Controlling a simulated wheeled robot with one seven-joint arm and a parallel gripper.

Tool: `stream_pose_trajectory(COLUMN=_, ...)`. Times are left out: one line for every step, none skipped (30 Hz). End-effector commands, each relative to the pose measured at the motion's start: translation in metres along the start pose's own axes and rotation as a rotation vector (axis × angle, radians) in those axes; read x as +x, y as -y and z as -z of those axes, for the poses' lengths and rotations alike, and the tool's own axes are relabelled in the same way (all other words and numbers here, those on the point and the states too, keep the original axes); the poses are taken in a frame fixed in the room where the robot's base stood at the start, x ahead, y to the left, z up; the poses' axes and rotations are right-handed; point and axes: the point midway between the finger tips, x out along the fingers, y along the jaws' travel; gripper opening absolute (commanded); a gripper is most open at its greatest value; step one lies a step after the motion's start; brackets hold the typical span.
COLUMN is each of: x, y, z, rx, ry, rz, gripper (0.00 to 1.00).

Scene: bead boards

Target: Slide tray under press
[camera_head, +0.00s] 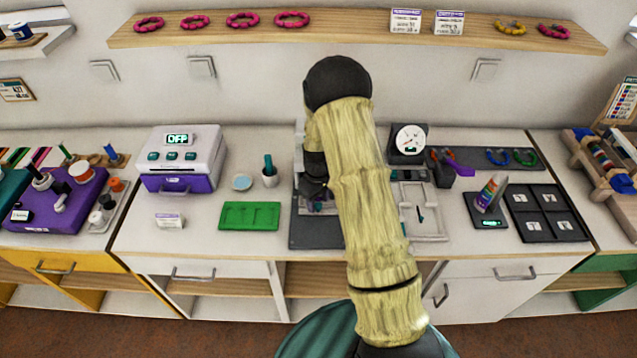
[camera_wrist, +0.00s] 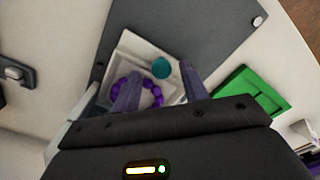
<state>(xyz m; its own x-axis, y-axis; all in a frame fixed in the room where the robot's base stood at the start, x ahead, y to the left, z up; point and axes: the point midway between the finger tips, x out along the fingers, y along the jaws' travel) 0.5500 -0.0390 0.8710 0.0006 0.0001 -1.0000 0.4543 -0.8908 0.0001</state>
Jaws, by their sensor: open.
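The tray (camera_wrist: 133,47) is pale and square, with a purple bead ring (camera_wrist: 153,91) and a round teal knob (camera_wrist: 161,68) in the wrist view. It lies on a dark grey plate (camera_wrist: 205,30). My gripper (camera_wrist: 158,78) is open, its two fingers apart over the tray, one by the ring and one beyond the knob. I cannot tell whether they touch the tray. In the head view my arm hides most of the tray and what seems to be the press; only a pale upright (camera_head: 299,135) and the dark base (camera_head: 312,234) show.
A white and purple machine (camera_head: 181,158) stands further left. To the right are a dial gauge (camera_head: 410,139) and a pale framed fixture (camera_head: 429,225). A shelf (camera_head: 350,27) runs above.

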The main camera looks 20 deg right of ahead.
Motion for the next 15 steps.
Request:
stream_pose_trajectory(x=-0.005, y=0.0, z=0.001, rx=0.0, ry=-0.002, rz=-0.001, gripper=0.44)
stream_pose_trajectory(x=-0.008, y=-0.001, z=0.001, rx=0.0, ry=-0.003, rz=-0.002, gripper=0.44)
stream_pose_trajectory(x=-0.013, y=-0.001, z=0.001, rx=0.0, ry=-0.004, rz=-0.002, gripper=0.44)
stream_pose_trajectory(x=-0.017, y=-0.001, z=0.001, rx=0.0, ry=-0.003, rz=-0.002, gripper=0.44)
stream_pose_trajectory(x=-0.021, y=-0.001, z=0.001, rx=0.0, ry=-0.004, rz=-0.003, gripper=0.44)
stream_pose_trajectory(x=-0.028, y=-0.001, z=0.0, rx=0.0, ry=-0.005, rz=-0.003, gripper=0.44)
stream_pose_trajectory(x=-0.033, y=-0.001, z=0.001, rx=0.0, ry=-0.005, rz=-0.003, gripper=0.44)
stream_pose_trajectory(x=-0.039, y=-0.001, z=0.001, rx=0.0, ry=-0.005, rz=-0.004, gripper=0.44)
stream_pose_trajectory(x=-0.046, y=-0.001, z=0.0, rx=0.0, ry=-0.005, rz=-0.004, gripper=0.44)
stream_pose_trajectory(x=-0.052, y=-0.001, z=0.0, rx=0.0, ry=-0.005, rz=-0.003, gripper=0.44)
stream_pose_trajectory(x=-0.057, y=-0.001, z=0.0, rx=0.001, ry=-0.006, rz=-0.004, gripper=0.44)
stream_pose_trajectory(x=-0.066, y=-0.002, z=0.0, rx=0.002, ry=-0.006, rz=-0.003, gripper=0.44)
stream_pose_trajectory(x=-0.071, y=-0.002, z=0.0, rx=0.002, ry=-0.007, rz=-0.003, gripper=0.44)
stream_pose_trajectory(x=-0.077, y=-0.002, z=0.0, rx=0.003, ry=-0.006, rz=-0.003, gripper=0.44)
stream_pose_trajectory(x=-0.085, y=-0.002, z=0.0, rx=0.003, ry=-0.007, rz=-0.004, gripper=0.44)
